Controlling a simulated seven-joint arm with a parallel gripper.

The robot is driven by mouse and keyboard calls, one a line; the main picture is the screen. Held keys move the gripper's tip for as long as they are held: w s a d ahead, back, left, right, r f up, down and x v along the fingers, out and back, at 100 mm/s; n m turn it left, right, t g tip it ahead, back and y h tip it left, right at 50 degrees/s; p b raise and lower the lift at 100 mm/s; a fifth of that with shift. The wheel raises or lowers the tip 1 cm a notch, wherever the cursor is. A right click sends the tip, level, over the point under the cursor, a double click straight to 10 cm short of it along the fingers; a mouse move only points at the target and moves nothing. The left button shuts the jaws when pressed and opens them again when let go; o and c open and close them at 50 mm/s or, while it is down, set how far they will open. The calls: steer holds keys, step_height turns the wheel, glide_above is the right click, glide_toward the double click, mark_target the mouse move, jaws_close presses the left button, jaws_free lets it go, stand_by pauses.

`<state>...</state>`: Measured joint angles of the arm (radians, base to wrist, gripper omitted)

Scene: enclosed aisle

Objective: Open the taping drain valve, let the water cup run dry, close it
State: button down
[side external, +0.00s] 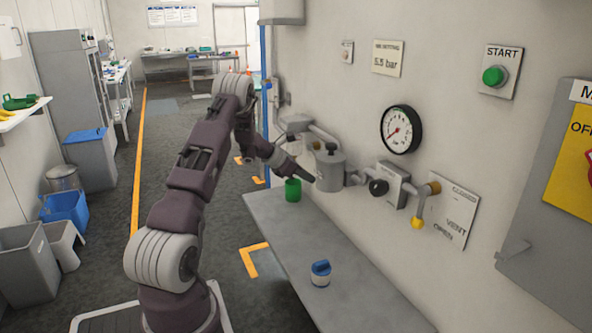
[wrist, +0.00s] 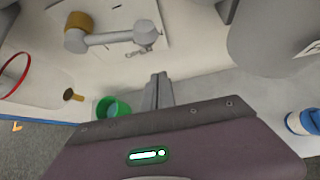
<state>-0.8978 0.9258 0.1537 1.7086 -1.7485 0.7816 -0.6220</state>
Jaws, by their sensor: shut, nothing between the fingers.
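My gripper (side external: 309,177) is shut and empty, in front of the wall fittings and above the bench; its closed grey fingers show in the wrist view (wrist: 158,90). A clear cup with a red ring (wrist: 36,92) is at the left of the wrist view, with a small brass-coloured knob (wrist: 73,95) at its end. Whether it holds water I cannot tell. An open green cup (side external: 293,190) stands on the bench beyond my gripper; it also shows in the wrist view (wrist: 112,106), left of the fingers. A valve with a brass-coloured hub (wrist: 78,24) and grey lever is farther up, apart from the fingers.
A grey cylindrical housing (side external: 330,168) is on the wall close to my gripper. A gauge (side external: 401,130), a black knob (side external: 378,187) and a yellow-tipped vent lever (side external: 418,221) are to its right. A blue-and-white container (side external: 320,273) stands on the otherwise clear front bench (side external: 360,297).

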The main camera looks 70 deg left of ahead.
mark_target(315, 154)
steer(key=r, duration=0.2)
steer(key=w+r, duration=0.1)
steer(key=r, duration=0.1)
steer(key=shift+w+d, duration=0.1)
steer(key=shift+w, duration=0.05)
steer(key=shift+d+r, duration=0.15)
steer(key=shift+r, duration=0.45)
steer(key=shift+d+r, duration=0.15)
steer(key=shift+r, duration=0.5)
